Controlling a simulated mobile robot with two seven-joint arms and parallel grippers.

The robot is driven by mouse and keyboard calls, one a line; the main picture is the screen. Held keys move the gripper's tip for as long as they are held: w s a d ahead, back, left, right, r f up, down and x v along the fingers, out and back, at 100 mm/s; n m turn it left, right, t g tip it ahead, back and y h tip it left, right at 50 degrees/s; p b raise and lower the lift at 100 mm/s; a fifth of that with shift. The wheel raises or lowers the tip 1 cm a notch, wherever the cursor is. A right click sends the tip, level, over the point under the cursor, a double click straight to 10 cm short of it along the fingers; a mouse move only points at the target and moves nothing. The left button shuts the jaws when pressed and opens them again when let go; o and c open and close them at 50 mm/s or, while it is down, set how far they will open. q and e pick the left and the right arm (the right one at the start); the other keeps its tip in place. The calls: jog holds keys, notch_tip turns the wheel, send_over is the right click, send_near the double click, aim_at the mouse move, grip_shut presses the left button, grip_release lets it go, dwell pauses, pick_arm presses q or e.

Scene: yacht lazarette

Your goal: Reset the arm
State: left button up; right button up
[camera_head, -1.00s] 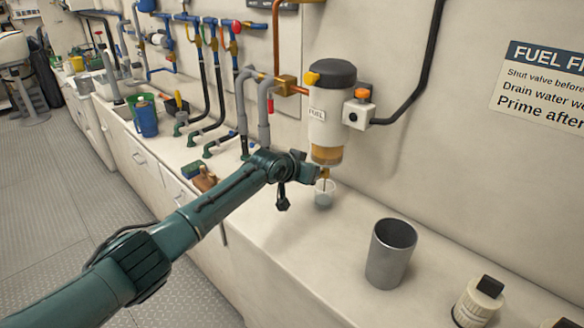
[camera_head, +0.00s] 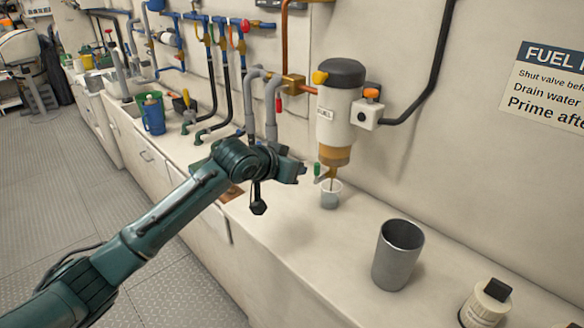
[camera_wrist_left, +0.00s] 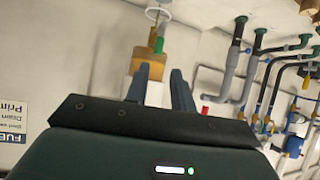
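My left arm comes in from the left in the head view, and its gripper (camera_head: 298,171) is in the air just left of the fuel filter's drain. In the left wrist view the two fingers (camera_wrist_left: 159,72) are apart with nothing held between them. The fuel filter (camera_head: 338,112) hangs on the wall, with a white body, dark cap and amber bowl. A green drain handle (camera_head: 317,169) shows under the bowl, and also in the wrist view (camera_wrist_left: 158,45). A small clear cup (camera_head: 331,197) stands on the counter below the drain. My right gripper is not in view.
A grey metal cup (camera_head: 397,255) and a white bottle with a black cap (camera_head: 485,304) stand on the counter at the right. Grey hoses (camera_head: 262,100) and pipes run along the wall. A blue container (camera_head: 153,114) stands further left. The floor at the left is open.

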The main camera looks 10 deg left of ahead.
pick_arm(q)
jog(key=s+d+f+n, duration=0.1)
jog(key=s+d+f, duration=0.1)
jog(key=s+f, duration=1.5)
jog(key=s+a+f+y, duration=0.1)
jog(key=s+a+f, duration=0.2)
jog(key=s+f, duration=0.2)
jog(key=s+a+f+n+y, duration=0.1)
jog(key=s+a+f, duration=0.2)
jog(key=s, duration=0.9)
notch_tip(320, 180, down, 3)
jog(key=shift+s+a+f+g, duration=0.15)
jog(key=shift+s+a+g, duration=0.15)
jog(key=shift+a, duration=0.05)
